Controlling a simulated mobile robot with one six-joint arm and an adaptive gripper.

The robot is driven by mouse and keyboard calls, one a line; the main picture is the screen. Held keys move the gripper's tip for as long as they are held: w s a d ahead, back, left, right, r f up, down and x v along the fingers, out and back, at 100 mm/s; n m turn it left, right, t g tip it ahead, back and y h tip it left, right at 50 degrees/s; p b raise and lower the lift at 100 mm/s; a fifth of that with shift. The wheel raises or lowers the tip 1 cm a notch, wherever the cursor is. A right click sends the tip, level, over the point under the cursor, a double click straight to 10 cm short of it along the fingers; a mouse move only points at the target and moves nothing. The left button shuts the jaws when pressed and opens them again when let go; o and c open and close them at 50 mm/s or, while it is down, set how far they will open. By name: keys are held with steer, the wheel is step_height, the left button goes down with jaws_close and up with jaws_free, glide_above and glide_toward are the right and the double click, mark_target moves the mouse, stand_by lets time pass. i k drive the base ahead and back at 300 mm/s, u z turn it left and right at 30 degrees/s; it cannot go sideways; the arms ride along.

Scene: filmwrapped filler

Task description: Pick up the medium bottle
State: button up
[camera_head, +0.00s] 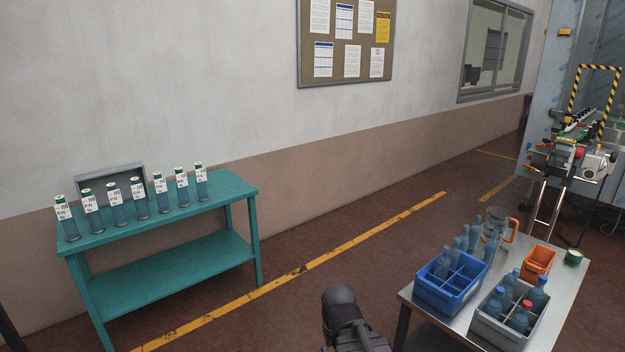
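On the metal table at the lower right, unlabelled bottles (461,243) stand in and behind a blue divided crate (441,296). A grey divided crate (493,331) holds a red-capped bottle (519,321) and blue-capped bottles (536,294). I cannot tell which one is the medium bottle. A dark part of my arm shows at the bottom centre; no gripper fingers show.
The metal table (565,291) also holds a clear jug with an orange handle (497,222), an orange bin (538,262) and a small green container (573,257). A machine (572,160) stands behind it. Open floor with a yellow line (345,250) lies between the two tables.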

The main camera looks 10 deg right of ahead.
mark_target(490, 253)
steer(key=z, duration=0.05)
steer(key=i, duration=1.6)
steer(key=z, duration=1.55)
steer(key=k, duration=0.55)
steer(key=z, duration=0.15)
